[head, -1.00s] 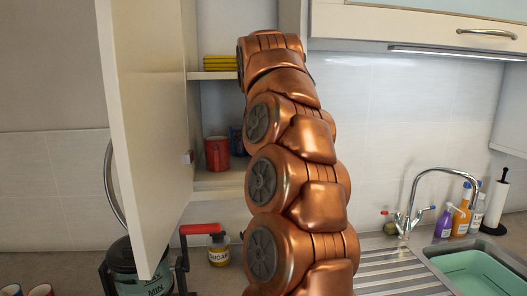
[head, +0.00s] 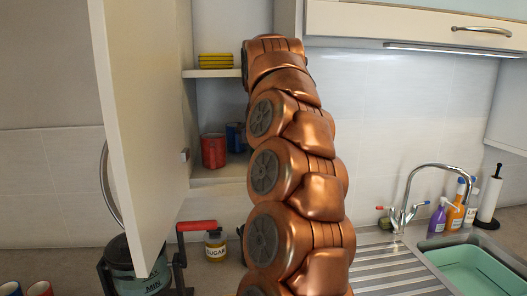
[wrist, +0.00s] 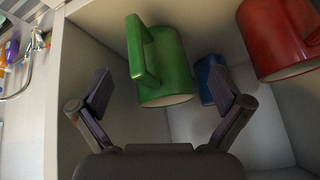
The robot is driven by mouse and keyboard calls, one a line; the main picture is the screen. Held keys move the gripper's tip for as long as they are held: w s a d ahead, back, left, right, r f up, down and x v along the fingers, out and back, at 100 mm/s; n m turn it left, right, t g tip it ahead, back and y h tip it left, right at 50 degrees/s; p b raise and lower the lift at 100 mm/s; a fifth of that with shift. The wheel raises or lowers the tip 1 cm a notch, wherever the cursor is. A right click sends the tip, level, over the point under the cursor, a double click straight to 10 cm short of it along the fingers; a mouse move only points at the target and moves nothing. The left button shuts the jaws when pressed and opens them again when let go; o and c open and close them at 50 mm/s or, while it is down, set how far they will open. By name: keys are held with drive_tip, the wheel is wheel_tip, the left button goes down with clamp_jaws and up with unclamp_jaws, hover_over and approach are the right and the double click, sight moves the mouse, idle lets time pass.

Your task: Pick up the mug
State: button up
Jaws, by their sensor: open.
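In the wrist view a green mug (wrist: 166,68) is ahead of my gripper (wrist: 165,96), in the gap between its two spread fingers, its handle toward the left finger. The fingers are open and do not visibly hold it. A blue mug (wrist: 207,78) is farther back, partly behind the right finger. A red mug (wrist: 285,38) is at the upper right, cut off by the frame. In the head view the red mug (head: 214,150) and part of the blue mug (head: 236,138) stand on the cabinet's lower shelf. The green mug and my gripper are hidden there behind my arm.
The cabinet door (head: 140,140) stands open on the left. Yellow stacked items (head: 215,61) sit on the upper shelf. A sugar jar (head: 216,245) and a kettle (head: 128,270) stand on the counter. The sink (head: 470,270) and tap are right. Cabinet walls enclose my gripper closely.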

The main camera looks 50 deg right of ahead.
drive_tip(key=shift+p+x, duration=0.75)
drive_tip(key=shift+x, duration=0.15)
drive_tip(key=shift+p+x, duration=0.6)
drive_tip(key=shift+x, duration=1)
drive_tip(key=c, duration=1.6)
drive_tip(key=shift+d+r, duration=0.1)
drive_tip(key=shift+r, duration=0.05)
drive_tip(key=shift+r+b, duration=0.9)
drive_tip(key=shift+r, duration=0.65)
